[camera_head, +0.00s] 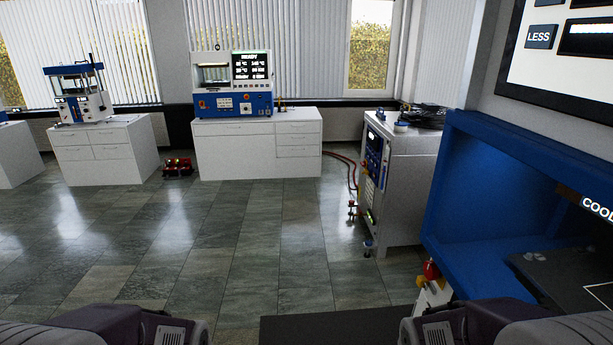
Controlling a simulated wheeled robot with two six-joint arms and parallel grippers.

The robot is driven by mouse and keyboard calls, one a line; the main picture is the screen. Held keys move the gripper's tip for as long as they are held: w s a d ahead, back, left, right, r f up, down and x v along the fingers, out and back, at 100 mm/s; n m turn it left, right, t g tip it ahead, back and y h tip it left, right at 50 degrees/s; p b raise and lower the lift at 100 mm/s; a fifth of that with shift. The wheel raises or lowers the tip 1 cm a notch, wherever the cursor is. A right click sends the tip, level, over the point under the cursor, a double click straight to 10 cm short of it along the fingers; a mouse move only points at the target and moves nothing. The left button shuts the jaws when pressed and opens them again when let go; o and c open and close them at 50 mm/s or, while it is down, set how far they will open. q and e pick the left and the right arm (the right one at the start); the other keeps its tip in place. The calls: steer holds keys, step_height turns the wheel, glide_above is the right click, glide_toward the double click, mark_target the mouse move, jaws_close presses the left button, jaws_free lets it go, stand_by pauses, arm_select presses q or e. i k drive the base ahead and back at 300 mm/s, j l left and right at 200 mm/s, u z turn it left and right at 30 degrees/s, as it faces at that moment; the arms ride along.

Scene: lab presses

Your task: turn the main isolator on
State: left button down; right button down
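I cannot tell for sure which control is the main isolator. A red knob-like part (431,271) sits low at the front left edge of the near blue press (462,180), at the right of the picture; its on or off setting is too small to read. Parts of my two arms show along the bottom edge, left and right of the middle. Neither of my grippers shows in this view.
A grey cabinet (405,190) with a control panel stands right of middle, with red hoses (345,165) beside it. A blue benchtop press (231,100) stands on white drawers (225,150) at the back.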

mark_target(431, 271)
steer(key=j+z, duration=0.25)
steer(key=z, duration=0.2)
steer(key=k+j+z, duration=0.15)
steer(key=z, duration=0.3)
steer(key=k+j+z, duration=0.1)
steer(key=j+z, duration=0.15)
steer(key=z, duration=0.2)
